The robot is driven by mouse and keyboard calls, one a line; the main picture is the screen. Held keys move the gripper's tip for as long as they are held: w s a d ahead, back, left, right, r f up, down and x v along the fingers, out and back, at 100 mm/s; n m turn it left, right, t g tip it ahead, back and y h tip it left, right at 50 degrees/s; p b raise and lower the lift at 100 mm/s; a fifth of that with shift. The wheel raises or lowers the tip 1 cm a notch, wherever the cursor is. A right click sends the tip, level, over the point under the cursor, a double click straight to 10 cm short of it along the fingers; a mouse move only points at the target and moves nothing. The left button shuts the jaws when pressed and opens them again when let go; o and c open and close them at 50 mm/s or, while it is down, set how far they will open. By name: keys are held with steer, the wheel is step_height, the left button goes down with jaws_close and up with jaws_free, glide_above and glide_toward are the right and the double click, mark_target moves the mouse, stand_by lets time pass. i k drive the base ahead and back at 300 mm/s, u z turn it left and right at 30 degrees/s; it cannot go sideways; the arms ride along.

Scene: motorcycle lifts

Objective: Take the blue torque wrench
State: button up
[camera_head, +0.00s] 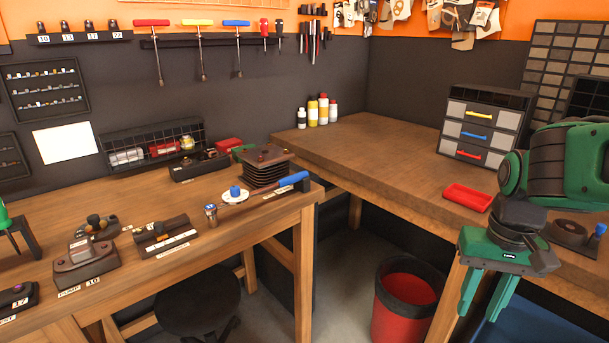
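A wrench with a blue grip (293,179) lies on the left workbench near its right front corner. Its shaft runs left from the grip, past a dark stack of plates. Small print on it cannot be read. My gripper (478,316) is green and black, at the lower right. It points down in front of the right workbench, well to the right of the wrench and apart from it. Its two fingers are apart, with nothing seen between them.
The left workbench (120,200) holds dark parts, a basket (152,145) and a white disc with a blue knob (235,195). The right workbench (370,150) carries a red tray (467,197) and a drawer box (480,125). A red bin (400,310) and black stool (198,300) stand below.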

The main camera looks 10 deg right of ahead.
mark_target(211, 208)
steer(key=z, duration=0.05)
steer(key=i, duration=1)
steer(key=u, duration=0.35)
